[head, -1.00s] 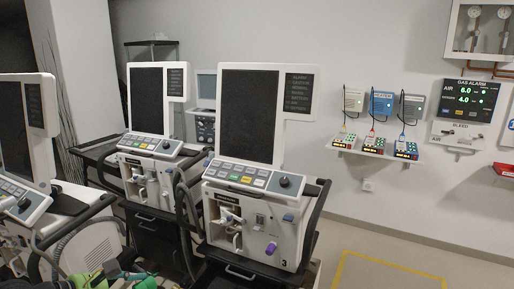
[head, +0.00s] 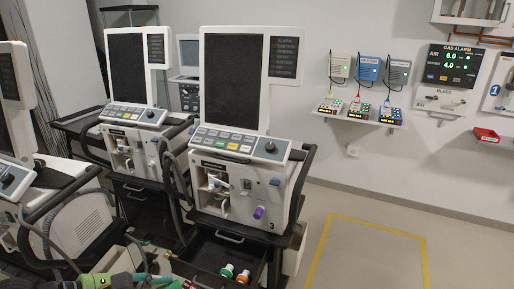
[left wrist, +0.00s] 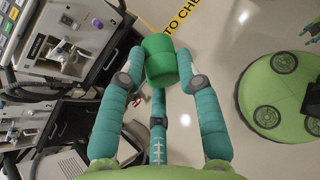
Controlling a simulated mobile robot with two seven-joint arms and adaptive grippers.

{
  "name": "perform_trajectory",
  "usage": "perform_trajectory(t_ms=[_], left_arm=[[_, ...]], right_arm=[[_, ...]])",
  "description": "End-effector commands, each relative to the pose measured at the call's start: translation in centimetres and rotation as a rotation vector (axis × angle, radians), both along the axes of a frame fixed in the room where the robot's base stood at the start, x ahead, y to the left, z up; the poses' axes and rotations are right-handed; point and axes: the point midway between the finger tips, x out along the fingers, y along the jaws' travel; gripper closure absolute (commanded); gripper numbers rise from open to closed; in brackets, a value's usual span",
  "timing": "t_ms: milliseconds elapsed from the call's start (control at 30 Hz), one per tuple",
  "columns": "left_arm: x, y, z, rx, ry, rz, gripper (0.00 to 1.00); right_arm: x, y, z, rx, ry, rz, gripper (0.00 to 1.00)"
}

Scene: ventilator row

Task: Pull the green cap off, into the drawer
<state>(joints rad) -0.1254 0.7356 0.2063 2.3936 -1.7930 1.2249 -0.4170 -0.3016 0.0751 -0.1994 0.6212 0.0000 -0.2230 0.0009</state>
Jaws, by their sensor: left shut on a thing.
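My left gripper (left wrist: 165,72) is shut on the green cap (left wrist: 160,58), a plain short cylinder between its two teal fingers in the left wrist view. The floor shows behind the cap, and nothing is seen attached to it. In the head view my left gripper (head: 150,278) is at the bottom left edge, partly cut off. The open dark drawer (head: 205,256) is under ventilator 3, to the right of the gripper. It holds a green-and-white piece (head: 227,271) and an orange-and-white piece (head: 243,277). Teal fingers of my right gripper (left wrist: 310,28) show at the wrist view's edge, their opening unclear.
Ventilator 3 (head: 240,180) has a purple knob (head: 259,212) on its front. Two more ventilators stand to its left, with a grey hose (head: 50,240) in front. Yellow-lined floor (head: 375,255) to the right is clear.

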Motion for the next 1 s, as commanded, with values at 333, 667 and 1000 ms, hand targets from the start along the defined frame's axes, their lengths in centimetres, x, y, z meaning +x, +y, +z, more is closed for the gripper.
perform_trajectory(t_ms=[333, 667, 1000], left_arm=[[-0.2, -0.2, -0.1, -0.009, 0.012, -0.001, 1.0], [-0.4, -1.8, 0.7, -0.004, 0.01, -0.093, 1.0], [-1.3, -8.0, 3.9, -0.002, 0.007, -0.439, 1.0]], right_arm=[[0.1, -0.1, 0.0, 0.0, -0.003, 0.0, 0.6], [0.1, -0.3, 0.0, -0.004, -0.004, 0.002, 0.6], [0.2, -0.4, 0.0, -0.005, -0.004, 0.003, 0.6]])
